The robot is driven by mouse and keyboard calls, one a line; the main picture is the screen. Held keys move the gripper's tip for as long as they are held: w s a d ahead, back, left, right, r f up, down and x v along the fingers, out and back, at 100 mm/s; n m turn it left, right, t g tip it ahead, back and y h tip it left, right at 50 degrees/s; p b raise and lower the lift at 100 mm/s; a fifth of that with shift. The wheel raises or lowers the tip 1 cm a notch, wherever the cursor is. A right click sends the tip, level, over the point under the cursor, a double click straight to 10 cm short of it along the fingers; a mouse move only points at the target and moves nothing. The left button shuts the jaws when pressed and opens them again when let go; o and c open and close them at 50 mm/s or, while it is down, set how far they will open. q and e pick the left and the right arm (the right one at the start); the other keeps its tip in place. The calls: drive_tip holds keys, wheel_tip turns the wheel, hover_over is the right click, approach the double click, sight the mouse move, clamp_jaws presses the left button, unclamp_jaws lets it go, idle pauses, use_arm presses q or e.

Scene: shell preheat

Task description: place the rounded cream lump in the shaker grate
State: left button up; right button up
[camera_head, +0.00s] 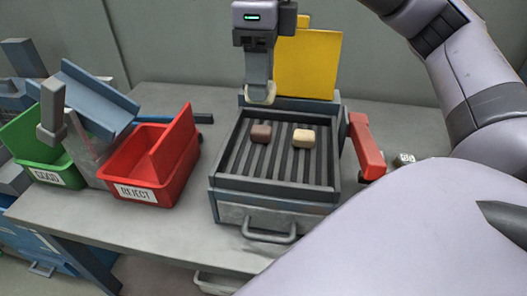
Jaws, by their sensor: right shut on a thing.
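My right gripper (260,92) hangs down from the top, above the back left part of the shaker grate (231,157). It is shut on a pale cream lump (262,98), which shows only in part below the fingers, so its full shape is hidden. The held lump appears above the slats, near the grate's back wall. On the dark slats lie a brown lump (261,132) at the left and a cream block-like lump (303,137) to its right, apart from each other. My left gripper is not in view.
A red bin marked REJECT (135,193) and a green bin (40,172) stand at the left under a blue-grey chute (97,98). A yellow panel (308,65) stands behind the grate. A red handle-like part (366,148) is at its right. The grate's front slats are bare.

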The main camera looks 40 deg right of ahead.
wheel_tip(320, 180, down, 15)
drive_tip(key=shift+r, duration=0.2)
idle(0.3)
drive_tip(key=shift+f, duration=0.25)
drive_tip(key=o, duration=1)
drive_tip(key=shift+r, duration=0.1)
drive_tip(key=shift+o, duration=0.2)
wheel_tip(320, 180, up, 12)
drive_tip(key=shift+r+p, duration=0.2)
drive_tip(key=shift+p, duration=0.1)
